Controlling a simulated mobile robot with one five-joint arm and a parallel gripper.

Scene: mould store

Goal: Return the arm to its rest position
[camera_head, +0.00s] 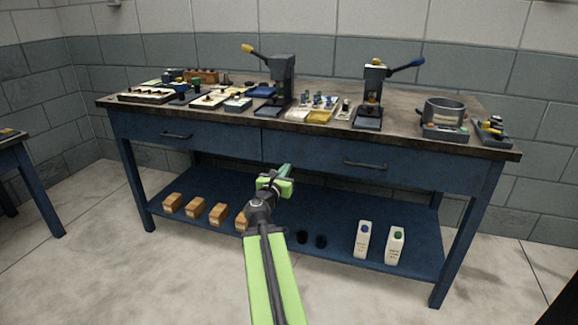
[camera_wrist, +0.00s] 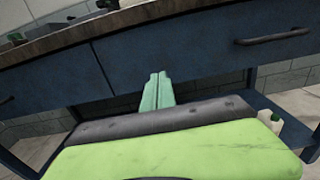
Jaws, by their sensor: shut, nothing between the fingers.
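My gripper (camera_head: 285,169) is at the end of my green and black arm, which reaches out toward the blue workbench (camera_head: 215,140). In the head view it shows in front of the drawer fronts, at the middle of the bench. In the wrist view, my gripper's two pale green fingers (camera_wrist: 157,88) lie side by side, shut and empty. They point at the blue drawer front (camera_wrist: 190,55), below the bench top's edge. I cannot tell the exact gap between the fingertips and the bench.
Two lever presses (camera_head: 283,80) (camera_head: 371,95), trays and a round pot (camera_head: 444,115) stand on the bench top. The lower shelf (camera_head: 340,205) holds several wooden blocks (camera_head: 195,208), two dark cups (camera_head: 302,237) and two white bottles (camera_head: 395,245). Floor (camera_head: 130,280) is clear in front.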

